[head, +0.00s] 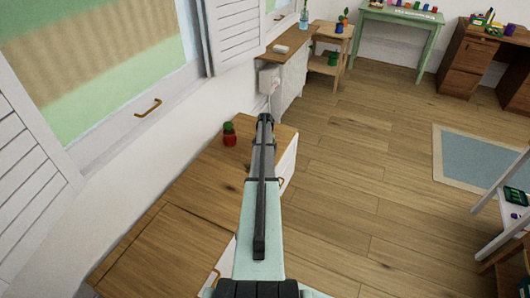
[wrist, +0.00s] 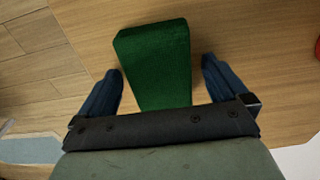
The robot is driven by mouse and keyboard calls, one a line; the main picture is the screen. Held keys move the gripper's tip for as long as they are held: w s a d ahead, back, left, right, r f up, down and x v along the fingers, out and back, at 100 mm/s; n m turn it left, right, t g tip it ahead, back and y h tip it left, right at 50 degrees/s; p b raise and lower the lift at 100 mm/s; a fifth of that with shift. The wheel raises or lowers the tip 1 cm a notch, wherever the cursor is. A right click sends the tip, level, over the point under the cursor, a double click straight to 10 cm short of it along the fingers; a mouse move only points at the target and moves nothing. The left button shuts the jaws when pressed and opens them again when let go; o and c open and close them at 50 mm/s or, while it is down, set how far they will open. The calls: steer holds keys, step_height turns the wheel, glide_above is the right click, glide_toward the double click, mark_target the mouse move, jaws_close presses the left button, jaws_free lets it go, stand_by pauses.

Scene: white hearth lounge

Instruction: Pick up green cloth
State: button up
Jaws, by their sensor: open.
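The green cloth (wrist: 155,62) shows in the wrist view as a dark green, block-like folded piece on a wooden top. It lies between and just beyond the two blue fingers of my gripper (wrist: 163,85). The fingers are apart, with a gap on each side of the cloth. The near end of the cloth is hidden behind the dark gripper body. In the head view my arm reaches over the wooden cabinet, and its end hides the cloth and the fingers.
A red pot with a green plant (head: 230,134) stands on the wooden cabinet (head: 190,190), left of my arm. The cabinet stands along the window wall. A sideboard (head: 290,60) is farther back. Open wooden floor (head: 370,150) lies to the right, with a blue rug (head: 480,155).

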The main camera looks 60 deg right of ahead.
steer(key=shift+c, duration=0.5)
steer(key=c, duration=1)
steer(key=shift+r, duration=0.15)
step_height(320, 180, up, 10)
steer(key=shift+f, duration=0.1)
